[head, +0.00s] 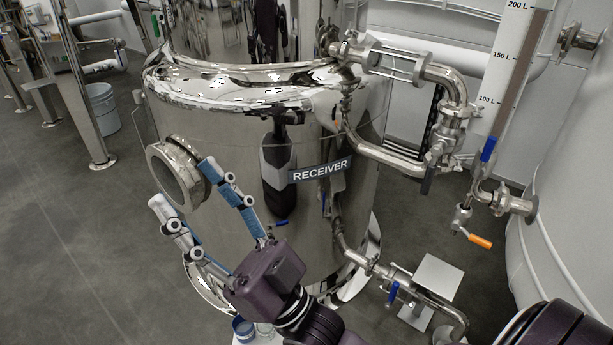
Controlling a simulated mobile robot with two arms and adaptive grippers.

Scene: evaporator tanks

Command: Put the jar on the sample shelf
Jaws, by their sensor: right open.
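My right gripper (182,184) is open and empty, its two blue-padded fingers spread in front of the steel tank marked RECEIVER (345,225). The fingertips appear close to the round flanged port on the tank's left side; contact cannot be told. A small clear glass shape, perhaps the jar (265,331), shows at the bottom edge below the gripper's body, partly hidden. A blue round container (243,331) stands beside it on a white surface. A square pale plate (437,277) at the lower right may be the sample shelf; no label shows. My left gripper is out of view.
Pipes with a blue-handled valve (393,293) run from the tank's lower right. An orange-handled tap (480,241) hangs below the level gauge (512,75). A large white tank (570,190) stands at right. Grey floor is open at left, with a bucket (102,108) farther back.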

